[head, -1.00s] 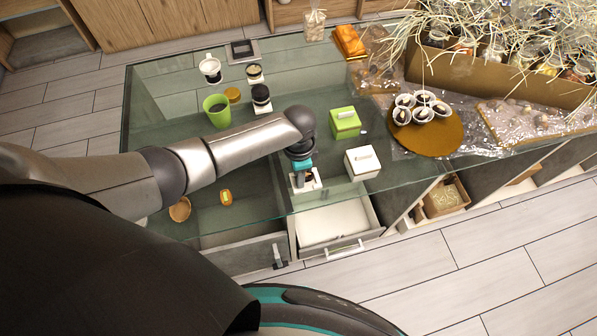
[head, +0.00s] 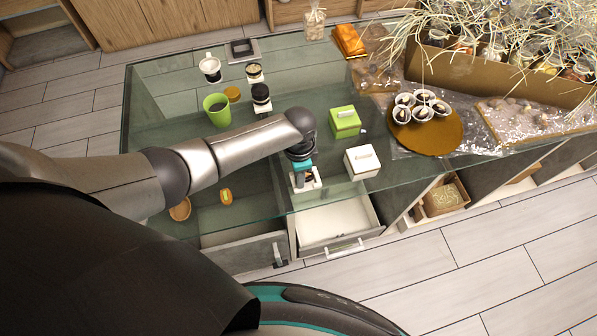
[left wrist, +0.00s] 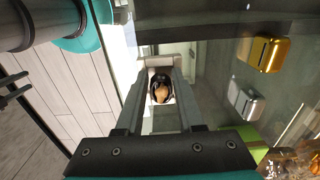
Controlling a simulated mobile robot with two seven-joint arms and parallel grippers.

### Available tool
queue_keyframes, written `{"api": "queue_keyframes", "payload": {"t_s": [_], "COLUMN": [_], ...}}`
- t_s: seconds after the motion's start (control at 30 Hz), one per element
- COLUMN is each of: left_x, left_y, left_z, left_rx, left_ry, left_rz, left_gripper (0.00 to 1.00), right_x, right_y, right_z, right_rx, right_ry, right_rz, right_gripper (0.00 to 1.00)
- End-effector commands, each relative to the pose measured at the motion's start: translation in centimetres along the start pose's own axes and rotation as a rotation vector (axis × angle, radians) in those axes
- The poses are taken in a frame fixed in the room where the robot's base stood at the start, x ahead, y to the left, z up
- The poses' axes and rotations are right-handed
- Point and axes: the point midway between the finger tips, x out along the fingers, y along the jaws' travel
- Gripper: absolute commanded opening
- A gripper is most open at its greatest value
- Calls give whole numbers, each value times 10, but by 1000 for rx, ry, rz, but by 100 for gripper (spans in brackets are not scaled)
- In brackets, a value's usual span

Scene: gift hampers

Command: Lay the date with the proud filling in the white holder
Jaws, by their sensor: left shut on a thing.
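My left gripper (head: 302,180) points down over a small white square holder (head: 316,183) on the glass counter. In the left wrist view the gripper (left wrist: 160,92) is shut on a date (left wrist: 161,93), a dark oval with a tan, raised filling. White surface of the holder (left wrist: 159,62) shows just beyond the date. I cannot tell whether the date touches the holder. In the head view the fingers mostly hide the date.
A white lidded box (head: 362,162) and a green box (head: 345,122) stand right of the gripper. A round wooden board (head: 432,142) holds several white cups. An open drawer (head: 335,222) lies below the front edge.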

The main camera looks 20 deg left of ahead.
Motion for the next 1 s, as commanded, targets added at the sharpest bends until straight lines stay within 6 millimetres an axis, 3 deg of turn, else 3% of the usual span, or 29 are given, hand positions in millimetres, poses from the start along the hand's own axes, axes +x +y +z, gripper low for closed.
{"api": "queue_keyframes", "payload": {"t_s": [0.9,0.93,1.0], "left_x": [4,4,4], "left_y": [0,0,0], "left_z": [0,0,0], "left_rx": [-1,-1,-1], "left_ry": [1,1,1], "left_rz": [0,0,0], "left_gripper": [10,38,46], "right_x": [0,0,0], "right_y": [0,0,0], "right_z": [0,0,0], "right_rx": [0,0,0], "right_ry": [0,0,0], "right_rz": [0,0,0], "right_gripper": [50,50,50]}}
